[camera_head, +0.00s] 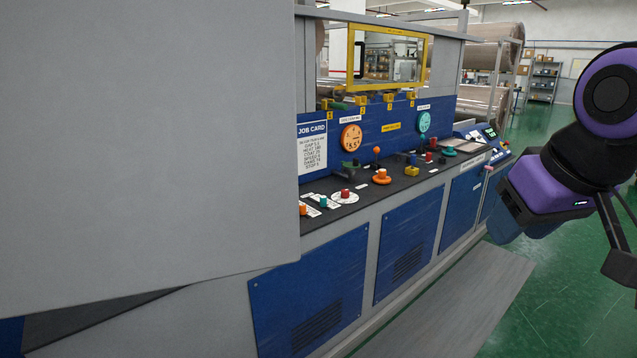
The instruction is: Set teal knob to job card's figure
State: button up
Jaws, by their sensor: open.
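The job card (313,147) is a white sheet with a blue "JOB CARD" heading on the panel's left; its lines are too small to read surely. A teal knob (449,151) sits toward the far right of the dark console, near a teal-rimmed gauge (424,121). A smaller teal knob (323,202) sits on a white plate at the near left. I cannot read either knob's setting. My gripper (622,240) is at the right edge, partly cut off, open and empty, over the floor and away from the console.
An orange gauge (351,138), an orange knob (381,177), red knobs and levers share the console (400,182). A large grey panel (140,130) blocks the left. A yellow-framed window (388,58) stands above. The green floor (545,290) at right is clear.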

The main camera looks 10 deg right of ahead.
aim_at(322, 199)
jog(key=z, duration=0.4)
jog(key=i+z, duration=0.1)
jog(key=z, duration=0.75)
jog(key=i+j+z, duration=0.1)
jog(key=z, duration=0.75)
jog(key=i+j+z, duration=0.1)
jog(key=z, duration=0.35)
jog(key=j+z, duration=0.4)
jog(key=i+j+z, duration=0.1)
jog(key=j+z, duration=0.15)
jog(key=z, duration=0.15)
jog(key=j, duration=0.6)
jog(key=i+j+u, duration=0.1)
jog(key=j, duration=0.55)
jog(key=j+u, duration=0.25)
jog(key=u, duration=0.2)
jog(key=j+u, duration=0.25)
jog(key=u, duration=0.25)
jog(key=j+u, duration=0.1)
jog(key=u, duration=0.35)
jog(key=i+u, duration=0.1)
jog(key=u, duration=0.3)
jog(key=j+u, duration=0.1)
jog(key=u, duration=0.35)
jog(key=i+u, duration=0.1)
jog(key=u, duration=0.35)
jog(key=i+u, duration=0.1)
jog(key=u, duration=0.3)
